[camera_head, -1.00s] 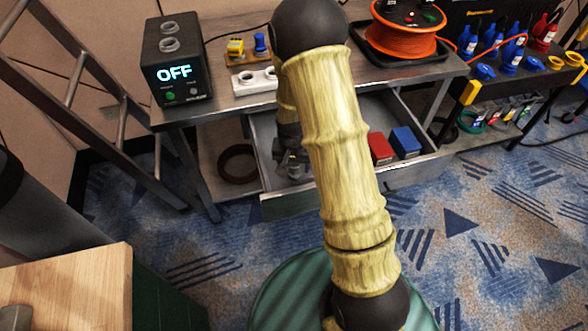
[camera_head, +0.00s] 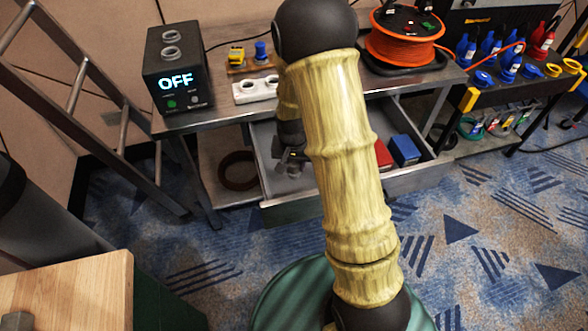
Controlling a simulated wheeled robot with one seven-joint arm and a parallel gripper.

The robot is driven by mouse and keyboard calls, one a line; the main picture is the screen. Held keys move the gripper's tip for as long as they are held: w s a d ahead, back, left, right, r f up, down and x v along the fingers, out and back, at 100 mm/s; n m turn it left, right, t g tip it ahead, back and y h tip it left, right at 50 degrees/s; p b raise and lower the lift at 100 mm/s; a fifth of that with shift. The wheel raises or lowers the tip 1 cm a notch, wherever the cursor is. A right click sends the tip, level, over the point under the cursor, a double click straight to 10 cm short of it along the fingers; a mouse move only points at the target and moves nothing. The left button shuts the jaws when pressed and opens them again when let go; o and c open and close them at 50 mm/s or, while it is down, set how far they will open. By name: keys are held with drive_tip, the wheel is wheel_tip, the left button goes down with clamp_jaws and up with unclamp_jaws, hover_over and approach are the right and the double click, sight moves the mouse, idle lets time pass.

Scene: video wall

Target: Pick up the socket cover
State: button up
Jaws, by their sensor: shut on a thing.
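My gripper (camera_head: 291,166) points down into the left part of the open drawer (camera_head: 290,204) under the table. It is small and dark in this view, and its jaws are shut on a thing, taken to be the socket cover. The held thing is too small and too much in shadow for me to make out its shape. My arm crosses the middle of the view and hides part of the drawer. No other socket cover shows clearly.
A red box (camera_head: 384,156) and a blue box (camera_head: 404,149) lie in the drawer's right part. On the table (camera_head: 225,112) stand a black box reading OFF (camera_head: 180,78), a white socket strip (camera_head: 255,90) and an orange cable reel (camera_head: 402,45). A ladder (camera_head: 85,85) stands at left.

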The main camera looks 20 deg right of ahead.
sight(294, 162)
wheel_tip(294, 162, up, 6)
drive_tip(key=shift+f+p, duration=0.1)
drive_tip(key=shift+p, duration=0.3)
idle(0.3)
